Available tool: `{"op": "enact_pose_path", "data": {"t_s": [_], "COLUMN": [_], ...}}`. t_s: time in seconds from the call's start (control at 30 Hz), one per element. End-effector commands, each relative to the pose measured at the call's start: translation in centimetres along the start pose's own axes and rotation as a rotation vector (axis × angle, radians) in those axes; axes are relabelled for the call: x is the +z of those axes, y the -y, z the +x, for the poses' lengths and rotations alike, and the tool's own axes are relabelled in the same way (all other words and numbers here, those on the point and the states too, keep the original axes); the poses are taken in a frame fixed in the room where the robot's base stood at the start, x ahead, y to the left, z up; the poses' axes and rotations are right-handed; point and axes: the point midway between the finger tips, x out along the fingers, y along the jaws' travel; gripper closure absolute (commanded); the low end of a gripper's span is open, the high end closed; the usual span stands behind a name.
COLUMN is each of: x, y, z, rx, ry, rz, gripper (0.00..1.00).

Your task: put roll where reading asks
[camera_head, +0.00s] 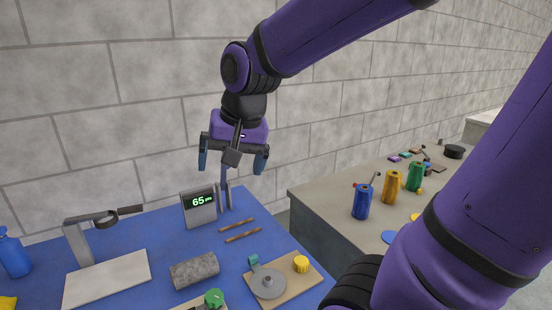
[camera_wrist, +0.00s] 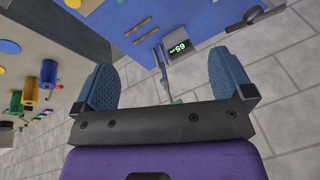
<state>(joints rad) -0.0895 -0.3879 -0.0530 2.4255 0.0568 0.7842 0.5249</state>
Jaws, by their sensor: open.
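A grey, mottled roll (camera_head: 194,270) lies on its side on the blue table (camera_head: 150,232). A box with a lit display (camera_head: 198,207) reads 65 in green, with smaller unit letters I cannot read surely; it also shows in the wrist view (camera_wrist: 178,47). A grey upright piece stands just right of it. My gripper (camera_head: 232,163) is open and empty, above the display box and well away from the roll. Its blue fingers are spread in the wrist view (camera_wrist: 160,75). I cannot see the roll clearly in the wrist view.
Two brown rods (camera_head: 240,231) lie near the display. A board with a grey disc (camera_head: 268,283) and yellow knob stands at front right, a white board (camera_head: 106,280) with stand at left. Blue (camera_head: 362,201), yellow (camera_head: 391,188) and green (camera_head: 414,176) cylinders stand on the right counter.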

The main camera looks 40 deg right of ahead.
Motion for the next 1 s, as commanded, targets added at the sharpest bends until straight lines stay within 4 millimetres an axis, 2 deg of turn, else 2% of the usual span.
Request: {"op": "enact_pose_path", "data": {"t_s": [0.03, 0.2, 0.4, 0.6, 1.0], "x": [0.8, 3.7, 6.3, 7.2, 7.2], "y": [-0.7, -3.0, -4.8, -5.5, -5.5], "z": [-1.3, -4.4, -6.3, -6.8, -6.8], "rx": [-0.007, -0.004, 0.017, 0.03, 0.03], "ry": [-0.023, -0.089, -0.143, -0.159, -0.159], "rz": [-0.058, -0.281, -0.469, -0.535, -0.536], "gripper": [0.01, 0.01, 0.01, 0.01, 0.01]}}
